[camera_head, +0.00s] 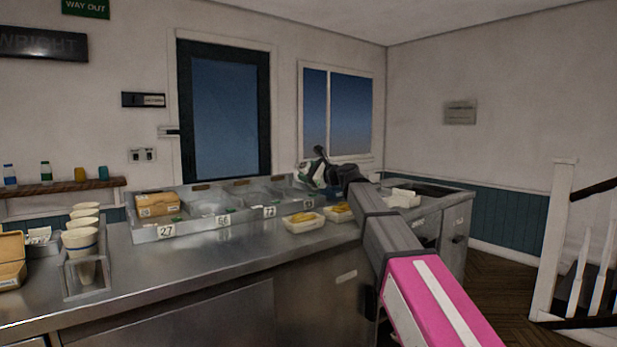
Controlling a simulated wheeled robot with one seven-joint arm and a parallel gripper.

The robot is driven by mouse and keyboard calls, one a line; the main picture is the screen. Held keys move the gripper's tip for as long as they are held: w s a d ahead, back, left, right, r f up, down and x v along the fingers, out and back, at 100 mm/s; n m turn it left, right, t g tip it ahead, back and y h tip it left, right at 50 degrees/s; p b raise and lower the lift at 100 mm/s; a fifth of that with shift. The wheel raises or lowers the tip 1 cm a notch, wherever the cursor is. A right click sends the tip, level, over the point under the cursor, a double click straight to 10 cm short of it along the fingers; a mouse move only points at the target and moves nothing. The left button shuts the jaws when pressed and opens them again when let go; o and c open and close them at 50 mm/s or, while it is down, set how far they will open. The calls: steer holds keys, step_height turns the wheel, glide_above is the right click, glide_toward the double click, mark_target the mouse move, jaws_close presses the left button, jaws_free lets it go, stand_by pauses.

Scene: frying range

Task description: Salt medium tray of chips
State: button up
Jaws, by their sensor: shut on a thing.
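Two pale trays of yellow chips stand on the steel counter in front of the metal bins: one chip tray (303,224) nearer, and a second chip tray (338,215) just right of it, partly hidden by my arm. I cannot tell which is the medium one. My gripper (320,168) is above and behind the trays, small and dark in the picture. It is shut on a white and green container (308,179), probably the salt, partly hidden by the gripper. The container looks tilted; its opening cannot be made out.
A row of metal bins (190,226) with number labels runs along the counter's back; a brown box (157,205) sits in the left one. Stacked cups (80,240) in a holder stand at left. White containers (404,198) are right of my arm. The front-middle counter (200,270) is clear.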

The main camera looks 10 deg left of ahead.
mark_target(304, 164)
steer(key=r+m, duration=0.1)
steer(key=m, duration=0.1)
steer(key=s+r+m, duration=0.1)
steer(key=m, duration=0.1)
steer(key=shift+a+r, duration=0.1)
steer(key=shift+a, duration=0.1)
steer(key=m, duration=0.1)
steer(key=r+m, duration=0.2)
steer(key=m, duration=0.1)
steer(key=shift+s+a, duration=0.2)
steer(key=shift+s, duration=0.15)
